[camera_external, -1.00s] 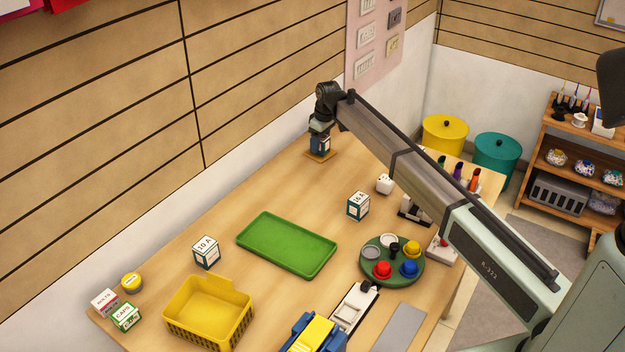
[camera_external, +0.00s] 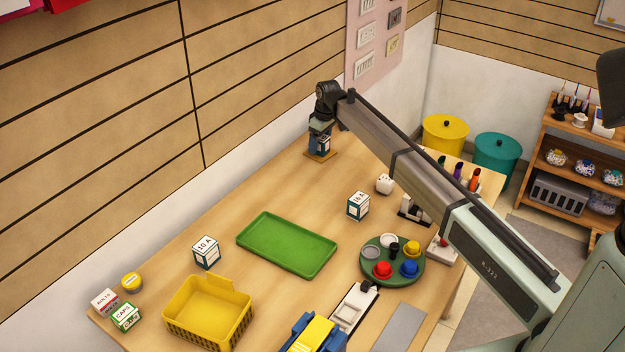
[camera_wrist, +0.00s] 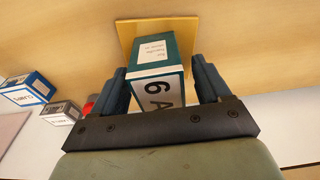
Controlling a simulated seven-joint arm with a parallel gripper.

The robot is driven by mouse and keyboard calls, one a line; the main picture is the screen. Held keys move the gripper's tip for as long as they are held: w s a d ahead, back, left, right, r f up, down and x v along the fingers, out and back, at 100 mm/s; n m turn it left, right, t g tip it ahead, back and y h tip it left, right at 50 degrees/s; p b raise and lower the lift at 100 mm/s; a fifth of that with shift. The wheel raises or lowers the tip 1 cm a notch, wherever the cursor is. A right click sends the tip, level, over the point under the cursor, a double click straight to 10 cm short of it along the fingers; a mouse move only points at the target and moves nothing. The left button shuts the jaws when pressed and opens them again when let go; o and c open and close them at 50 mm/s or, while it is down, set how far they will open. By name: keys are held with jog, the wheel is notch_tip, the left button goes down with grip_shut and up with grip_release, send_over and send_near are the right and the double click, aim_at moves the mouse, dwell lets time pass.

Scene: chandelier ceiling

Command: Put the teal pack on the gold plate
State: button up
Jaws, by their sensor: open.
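The teal pack (camera_wrist: 158,68) is a teal and white box with "6 A" on its face. In the wrist view it stands between the two fingers of my gripper (camera_wrist: 162,82), which are open with a narrow gap beside it. The gold plate (camera_wrist: 126,36) lies under the pack, its rim showing behind and to the left. In the external view the pack (camera_external: 324,147) is on the gold plate (camera_external: 311,155) at the far end of the table, with my gripper (camera_external: 320,143) above and around it. The pack's underside is hidden.
A green tray (camera_external: 286,243) lies mid-table, with a "10 A" box (camera_external: 206,253) and a "16 A" box (camera_external: 358,206) on either side. A yellow basket (camera_external: 208,311) is at the front. A round green stand (camera_external: 391,276) holds coloured pieces.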

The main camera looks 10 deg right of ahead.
aim_at(324, 137)
jog(key=r, duration=0.4)
jog(key=s+d+r, duration=0.1)
jog(key=r, duration=0.6)
jog(key=shift+s+d+r, duration=0.15)
jog(key=shift+r, duration=0.2)
